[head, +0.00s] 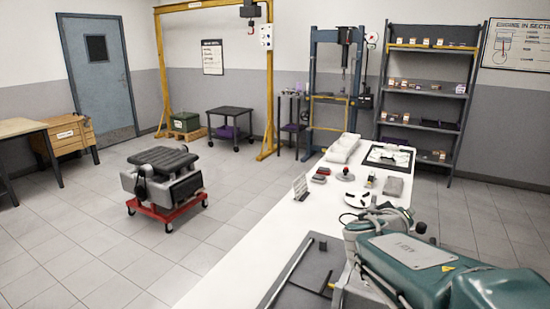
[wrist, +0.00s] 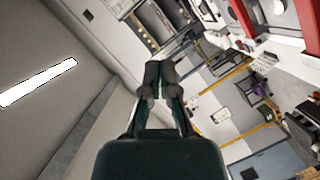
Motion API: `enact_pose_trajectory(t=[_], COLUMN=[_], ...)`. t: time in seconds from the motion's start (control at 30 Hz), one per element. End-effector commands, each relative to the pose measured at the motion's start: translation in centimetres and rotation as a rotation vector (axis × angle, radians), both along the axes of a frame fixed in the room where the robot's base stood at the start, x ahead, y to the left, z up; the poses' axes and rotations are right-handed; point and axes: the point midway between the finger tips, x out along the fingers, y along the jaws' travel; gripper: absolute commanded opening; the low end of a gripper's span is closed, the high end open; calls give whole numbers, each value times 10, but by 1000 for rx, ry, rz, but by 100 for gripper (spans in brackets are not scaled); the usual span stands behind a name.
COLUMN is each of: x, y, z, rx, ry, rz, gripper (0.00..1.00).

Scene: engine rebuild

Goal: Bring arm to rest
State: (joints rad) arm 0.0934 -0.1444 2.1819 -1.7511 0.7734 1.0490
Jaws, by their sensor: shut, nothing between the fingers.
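My gripper (wrist: 163,75) shows in the wrist view. Its two dark fingers come together at the tips, with nothing between them. It is in free air and touches nothing that I can see. The wrist view is strongly tilted, with the ceiling on the left and the room on the right. I cannot make out the gripper in the head view.
A white bench (head: 238,267) runs away from me, with small parts on it. A green housing (head: 430,262) fills the lower right; I cannot tell whether it is mine. A red wheeled dolly (head: 168,215) carries an engine block. Open tiled floor (head: 70,235) lies left.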

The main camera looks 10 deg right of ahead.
Motion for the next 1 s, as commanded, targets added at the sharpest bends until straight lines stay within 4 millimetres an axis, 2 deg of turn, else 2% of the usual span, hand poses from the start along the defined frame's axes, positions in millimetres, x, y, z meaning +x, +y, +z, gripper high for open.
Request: enact_pose_trajectory(t=[0.17, 0.37, 0.57, 0.7, 0.9, 1.0], x=[-49, -101, -145, -172, -201, -208], y=[8, 30, 69, 103, 152, 167], z=[-13, -40, -68, -85, -98, -100], rx=[153, 365, 594, 760, 963, 1022], ry=[57, 150, 242, 301, 358, 370], rz=[-81, -119, -88, -22, 107, 154], gripper=[0, 0, 0, 0, 0, 0])
